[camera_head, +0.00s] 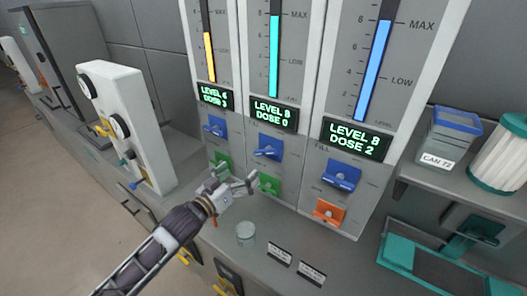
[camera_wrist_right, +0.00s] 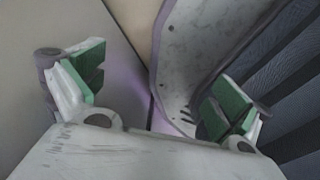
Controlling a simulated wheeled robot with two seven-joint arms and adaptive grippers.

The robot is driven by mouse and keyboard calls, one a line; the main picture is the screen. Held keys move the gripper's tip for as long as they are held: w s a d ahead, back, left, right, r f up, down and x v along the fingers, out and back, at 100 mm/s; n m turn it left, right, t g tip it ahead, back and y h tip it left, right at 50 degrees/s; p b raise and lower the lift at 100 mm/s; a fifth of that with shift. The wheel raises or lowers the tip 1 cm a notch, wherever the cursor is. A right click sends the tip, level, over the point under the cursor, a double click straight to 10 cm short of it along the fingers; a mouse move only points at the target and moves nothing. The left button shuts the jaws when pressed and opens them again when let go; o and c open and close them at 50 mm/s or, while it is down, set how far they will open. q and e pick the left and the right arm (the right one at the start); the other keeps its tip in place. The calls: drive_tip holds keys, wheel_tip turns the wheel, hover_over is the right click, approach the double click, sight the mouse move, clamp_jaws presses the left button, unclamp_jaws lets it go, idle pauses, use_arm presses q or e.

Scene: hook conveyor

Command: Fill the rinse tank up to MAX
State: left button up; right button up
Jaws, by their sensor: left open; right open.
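Three tank panels stand side by side. The left one has a yellow level bar (camera_head: 209,57) and a display (camera_head: 215,96) reading LEVEL 6, DOSE 3. The middle one has a teal bar (camera_head: 273,57) and a display (camera_head: 273,114) reading LEVEL 8, DOSE 0. I cannot read which is the rinse tank. Blue levers (camera_head: 268,149) sit above green or orange ones. My left gripper (camera_head: 239,177) is open by the middle green lever (camera_head: 268,184). My right gripper (camera_wrist_right: 155,100) is open and empty.
A white unit with gauges (camera_head: 130,125) stands left. A blue-lidded container (camera_head: 449,136) marked CAN 72 is on the right shelf.

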use_arm(q)
drive_tip(key=shift+n, duration=1.4)
drive_tip(key=shift+w, duration=0.1)
